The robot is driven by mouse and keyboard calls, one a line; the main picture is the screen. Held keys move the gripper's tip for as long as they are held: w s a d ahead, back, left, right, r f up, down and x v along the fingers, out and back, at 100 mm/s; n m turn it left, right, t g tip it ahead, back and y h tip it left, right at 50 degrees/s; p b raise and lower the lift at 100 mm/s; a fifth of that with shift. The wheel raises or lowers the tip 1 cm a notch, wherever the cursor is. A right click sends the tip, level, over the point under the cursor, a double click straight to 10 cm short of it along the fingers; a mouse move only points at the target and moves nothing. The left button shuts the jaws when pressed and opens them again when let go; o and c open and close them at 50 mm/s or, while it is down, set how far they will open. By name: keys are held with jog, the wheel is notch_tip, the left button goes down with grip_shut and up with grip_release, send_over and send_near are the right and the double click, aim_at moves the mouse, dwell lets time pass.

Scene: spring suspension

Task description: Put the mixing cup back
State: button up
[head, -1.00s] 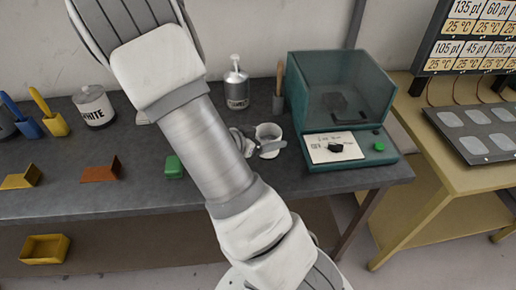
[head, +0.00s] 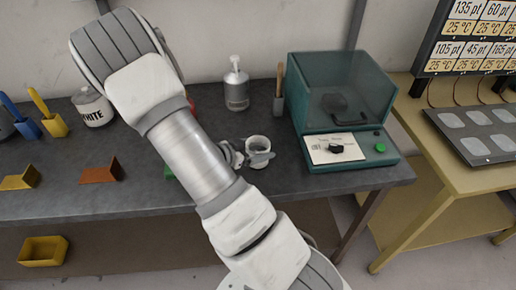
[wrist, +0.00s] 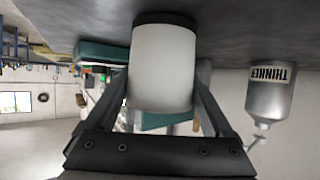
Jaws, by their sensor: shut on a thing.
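The white mixing cup (head: 258,143) is upright, its open top showing in the head view, over the bench just left of the teal machine. My gripper (head: 256,158) is shut on the cup. In the wrist view the cup (wrist: 162,70) sits between the two fingers of my gripper (wrist: 163,88), its dark base towards the grey bench. I cannot tell whether the base touches the bench. The cup's inside is too small to read.
The teal machine (head: 345,148) with a clear hood stands right of the cup. My arm hides part of the bench.

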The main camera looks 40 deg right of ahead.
jog(key=shift+f, duration=0.2)
jog(key=o, duration=1.5)
jog(key=shift+r, duration=0.15)
